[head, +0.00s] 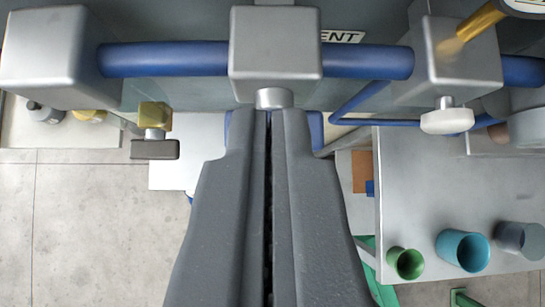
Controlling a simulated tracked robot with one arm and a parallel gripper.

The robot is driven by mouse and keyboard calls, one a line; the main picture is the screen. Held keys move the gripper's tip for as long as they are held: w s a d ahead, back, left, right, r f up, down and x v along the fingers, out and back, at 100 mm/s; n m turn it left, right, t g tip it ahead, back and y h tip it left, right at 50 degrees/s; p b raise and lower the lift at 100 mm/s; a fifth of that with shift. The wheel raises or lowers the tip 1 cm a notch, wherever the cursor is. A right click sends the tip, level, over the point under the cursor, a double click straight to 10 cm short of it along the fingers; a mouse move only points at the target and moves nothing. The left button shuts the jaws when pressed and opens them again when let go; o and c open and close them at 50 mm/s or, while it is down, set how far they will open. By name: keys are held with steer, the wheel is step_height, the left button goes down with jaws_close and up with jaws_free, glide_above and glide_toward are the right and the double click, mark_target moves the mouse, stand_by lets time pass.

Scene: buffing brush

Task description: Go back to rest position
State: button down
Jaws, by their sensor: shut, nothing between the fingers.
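My gripper (268,125) is in the middle of the head view, its two dark grey fingers pointing up the picture. The fingers lie side by side with only a thin dark line between them, and they hold nothing. The fingertips are just below a metal block (275,45) with a short round stub on a blue pipe (165,59). I cannot tell whether they touch the stub. No brush can be made out for certain.
More metal blocks sit on the pipe at left (52,45) and right (455,55), with a white knob (447,121) and a brass valve (154,118). A grey table (430,180) at right carries green (405,262), teal (462,250) and grey cups. Floor is open at lower left.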

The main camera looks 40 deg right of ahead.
steer(key=b+v, duration=0.1)
steer(key=v, duration=0.7)
steer(key=s+d+r+n+t+y+b, duration=0.1)
steer(key=s+d+r+t+y+b, duration=0.3)
steer(key=d+r, duration=0.8)
steer(key=s+d+r+n+t+b, duration=0.2)
steer(key=s+d+b, duration=0.3)
steer(key=s+d, duration=0.4)
steer(key=shift+s+d+r+n+t+h, duration=0.3)
steer(key=shift+s+d+n+t, duration=0.1)
steer(key=shift+s+t, duration=0.15)
steer(key=shift+a, duration=0.1)
